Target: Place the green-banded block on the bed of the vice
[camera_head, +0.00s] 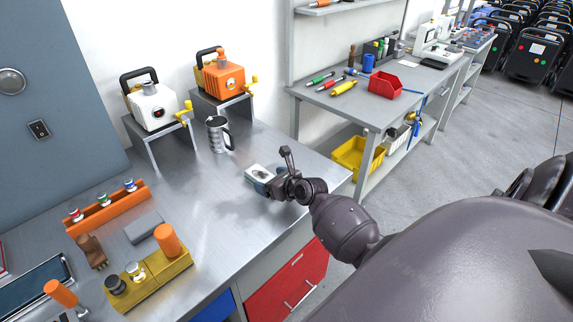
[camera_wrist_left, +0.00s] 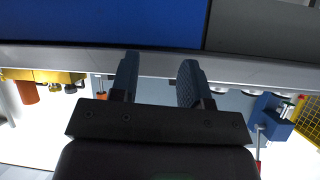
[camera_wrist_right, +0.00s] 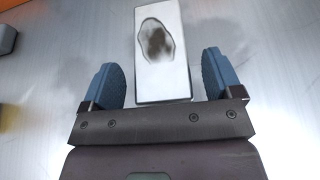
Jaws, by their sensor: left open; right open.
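My right gripper (camera_head: 268,184) is open at the right side of the grey bench. A pale block with a dark oval on top (camera_head: 256,172) lies there; in the right wrist view this block (camera_wrist_right: 163,75) is between the spread blue fingers (camera_wrist_right: 160,62), with gaps on both sides. An orange rack (camera_head: 110,212) holds small white pieces banded red, green and blue; the green-banded one (camera_head: 103,201) is in the middle. My left gripper (camera_wrist_left: 157,65) is open and empty in its wrist view, outside the head view. I cannot tell for sure which thing is the vice.
A yellow fixture (camera_head: 175,268) with an orange handle and a grey block (camera_head: 145,227) stand front left. The bench middle is clear.

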